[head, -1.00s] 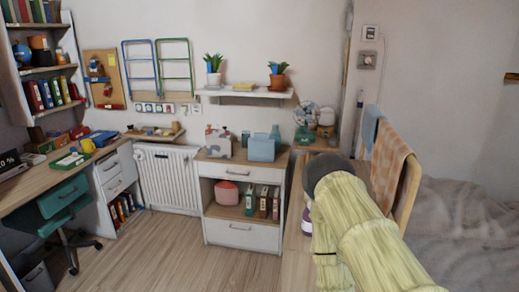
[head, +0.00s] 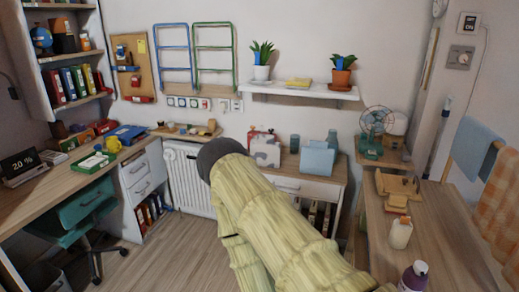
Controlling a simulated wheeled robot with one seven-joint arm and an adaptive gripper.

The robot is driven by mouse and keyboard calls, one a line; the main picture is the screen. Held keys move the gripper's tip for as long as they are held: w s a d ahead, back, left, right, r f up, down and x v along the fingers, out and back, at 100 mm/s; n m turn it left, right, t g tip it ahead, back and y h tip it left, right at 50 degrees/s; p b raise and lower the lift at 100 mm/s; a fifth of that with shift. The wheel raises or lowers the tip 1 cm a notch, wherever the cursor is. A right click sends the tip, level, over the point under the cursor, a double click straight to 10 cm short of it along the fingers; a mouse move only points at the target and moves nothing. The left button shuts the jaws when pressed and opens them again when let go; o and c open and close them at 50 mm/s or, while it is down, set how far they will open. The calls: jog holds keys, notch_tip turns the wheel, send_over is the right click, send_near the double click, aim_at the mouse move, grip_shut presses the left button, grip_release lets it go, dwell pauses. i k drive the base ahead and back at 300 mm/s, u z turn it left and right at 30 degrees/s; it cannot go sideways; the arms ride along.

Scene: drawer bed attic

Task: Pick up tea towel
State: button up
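Two cloths hang at the right edge in the head view. One is a plain blue towel (head: 475,147). The other is an orange-and-white checked cloth (head: 497,205), partly cut off by the frame edge. They hang on a wooden rack or chair back; I cannot tell which cloth is the tea towel. My arm, in a pale yellow ribbed cover with a dark grey rounded part at its far end, crosses the lower middle. It is well to the left of both cloths. My gripper's fingers are not visible.
A desk (head: 70,185) and teal chair (head: 85,210) are at left. Floor between is clear.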

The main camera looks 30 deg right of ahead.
aim_at(316, 158)
jog(key=i, duration=1.2)
jog(key=z, duration=1.1)
jog(key=i, duration=0.85)
jog(key=z, duration=0.6)
